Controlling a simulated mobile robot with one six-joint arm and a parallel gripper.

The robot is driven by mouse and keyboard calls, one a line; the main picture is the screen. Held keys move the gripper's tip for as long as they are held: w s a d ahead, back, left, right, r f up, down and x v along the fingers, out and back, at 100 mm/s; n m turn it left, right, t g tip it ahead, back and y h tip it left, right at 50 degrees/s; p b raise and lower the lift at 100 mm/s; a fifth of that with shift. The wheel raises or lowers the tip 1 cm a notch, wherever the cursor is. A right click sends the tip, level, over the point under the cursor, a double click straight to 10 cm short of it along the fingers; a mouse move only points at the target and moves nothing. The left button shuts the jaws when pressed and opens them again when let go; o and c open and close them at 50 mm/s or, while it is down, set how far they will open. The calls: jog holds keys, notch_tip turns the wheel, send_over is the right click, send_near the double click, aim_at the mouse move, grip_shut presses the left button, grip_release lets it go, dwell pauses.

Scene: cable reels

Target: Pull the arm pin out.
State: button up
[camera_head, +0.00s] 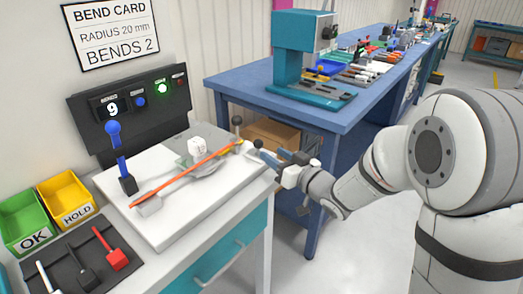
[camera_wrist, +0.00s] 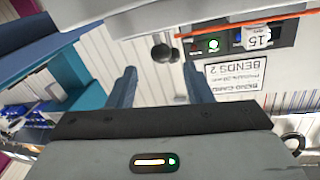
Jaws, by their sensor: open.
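A dark round-topped pin (camera_head: 236,121) stands upright at the right end of the bending fixture, above a small yellow part (camera_head: 239,146). I take it for the arm pin. An orange rod (camera_head: 185,175) runs across the fixture over a grey arm. My gripper (camera_head: 277,158) has blue fingers and is open, just off the right edge of the bench, to the right of the pin. In the wrist view, dark round knobs (camera_wrist: 162,52) show beyond and between the open fingertips (camera_wrist: 160,70). Nothing is between the fingers. I cannot tell which knob is the pin there.
A blue lever (camera_head: 122,165) rises from the white bench top (camera_head: 160,228), left of the rod. A black panel (camera_head: 130,110) reads 9 with a green lamp lit. Green OK (camera_head: 30,220) and yellow HOLD bins (camera_head: 70,198) stand left. A blue workbench (camera_head: 345,110) stands behind my arm.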

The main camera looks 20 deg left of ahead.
aim_at(261, 146)
jog(key=shift+w+a, duration=0.15)
jog(key=shift+a, duration=0.35)
jog(key=x, duration=0.6)
jog(key=shift+w+a, duration=0.25)
jog(key=shift+a, duration=0.05)
jog(key=shift+c, duration=0.4)
grip_shut()
